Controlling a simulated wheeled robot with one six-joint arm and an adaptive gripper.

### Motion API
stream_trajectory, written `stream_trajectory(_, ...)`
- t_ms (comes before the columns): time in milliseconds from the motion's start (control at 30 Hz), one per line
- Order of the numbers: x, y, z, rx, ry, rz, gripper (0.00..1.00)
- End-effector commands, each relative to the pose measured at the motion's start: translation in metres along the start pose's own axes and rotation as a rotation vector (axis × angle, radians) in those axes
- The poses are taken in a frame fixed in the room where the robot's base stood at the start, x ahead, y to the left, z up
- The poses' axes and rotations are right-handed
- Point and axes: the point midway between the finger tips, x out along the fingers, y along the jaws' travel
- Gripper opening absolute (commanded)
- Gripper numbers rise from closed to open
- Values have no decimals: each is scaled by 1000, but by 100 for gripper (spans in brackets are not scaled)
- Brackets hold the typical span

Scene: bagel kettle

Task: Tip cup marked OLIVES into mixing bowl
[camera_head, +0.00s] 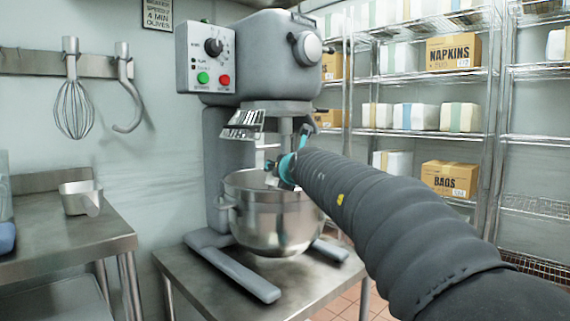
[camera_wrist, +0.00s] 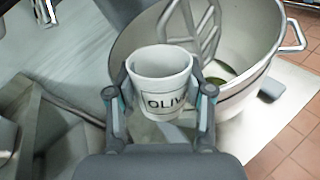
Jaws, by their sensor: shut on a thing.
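A white cup (camera_wrist: 161,78) with a label reading "OLIV", the rest hidden, sits between the fingers of my gripper (camera_wrist: 160,98) in the wrist view. My gripper is shut on it. The cup's inside looks pale, with no olives visible. The steel mixing bowl (camera_wrist: 262,83) is just beyond the cup, with the mixer's flat beater (camera_wrist: 205,30) inside it and something dark greenish at its bottom. In the head view the mixing bowl (camera_head: 272,222) sits under the mixer, and my arm hides the cup and most of my gripper.
A side table (camera_head: 60,236) with a metal container (camera_head: 80,197) is at left. Wire shelves (camera_head: 500,110) with boxes stand at right.

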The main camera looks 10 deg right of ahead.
Motion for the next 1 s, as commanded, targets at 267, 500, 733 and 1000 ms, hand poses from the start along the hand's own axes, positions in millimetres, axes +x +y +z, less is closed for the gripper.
stream_trajectory(267,-23,16,-5,-109,-59,0,20)
stream_trajectory(500,-40,26,-18,-211,-121,0,20)
stream_trajectory(733,-41,26,-21,-223,-130,-1,20)
stream_trajectory(1000,-38,34,-7,-227,-132,10,20)
